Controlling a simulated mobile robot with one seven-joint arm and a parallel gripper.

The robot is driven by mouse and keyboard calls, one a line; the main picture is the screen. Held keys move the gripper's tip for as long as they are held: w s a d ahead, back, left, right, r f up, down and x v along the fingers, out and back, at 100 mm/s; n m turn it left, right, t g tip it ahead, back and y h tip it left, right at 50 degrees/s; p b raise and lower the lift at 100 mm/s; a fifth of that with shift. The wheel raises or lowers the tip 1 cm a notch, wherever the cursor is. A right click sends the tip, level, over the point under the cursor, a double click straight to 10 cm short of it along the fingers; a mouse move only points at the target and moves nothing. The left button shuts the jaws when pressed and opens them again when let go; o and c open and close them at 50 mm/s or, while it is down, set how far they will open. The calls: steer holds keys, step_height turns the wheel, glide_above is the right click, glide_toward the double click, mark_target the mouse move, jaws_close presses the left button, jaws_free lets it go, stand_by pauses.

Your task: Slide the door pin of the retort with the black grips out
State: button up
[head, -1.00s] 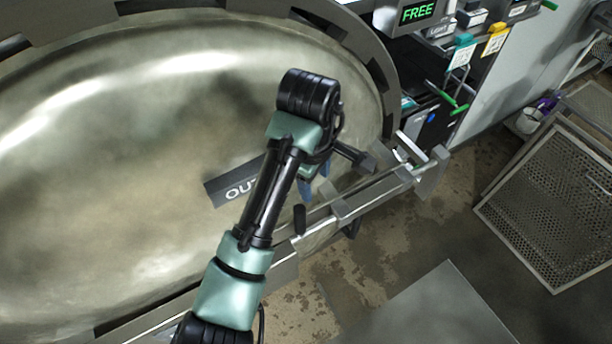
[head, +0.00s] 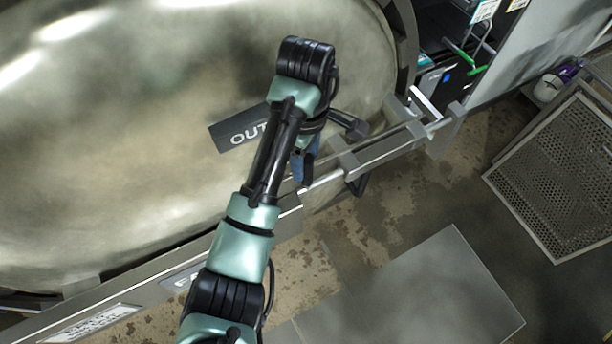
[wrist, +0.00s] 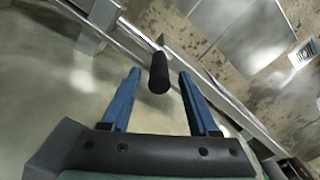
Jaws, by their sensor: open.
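The retort door (head: 120,120) is a large domed metal face with a dark plate reading OUT. Along its lower right edge runs a metal bar with brackets, and the shiny door pin (head: 325,179) lies along it. In the wrist view the pin's short black grip (wrist: 158,76) sticks out towards me. My gripper (wrist: 159,88) is open, with one blue finger on each side of the grip and a gap visible on both sides. In the head view my gripper (head: 301,172) is at the bar, and my arm and fingers hide the grip there.
A black knob (head: 348,123) stands on the door just right of my wrist. Brackets (head: 430,110) stick out at the bar's right end. A perforated metal crate (head: 560,180) is at the right. A flat grey plate (head: 420,290) lies on the floor, with open floor around it.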

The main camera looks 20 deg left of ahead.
step_height(320, 180, down, 3)
steer(key=shift+r+b, duration=0.15)
steer(key=shift+b, duration=0.6)
steer(key=shift+f+p, duration=0.3)
steer(key=shift+p, duration=0.2)
steer(key=shift+f, duration=0.65)
jaws_close()
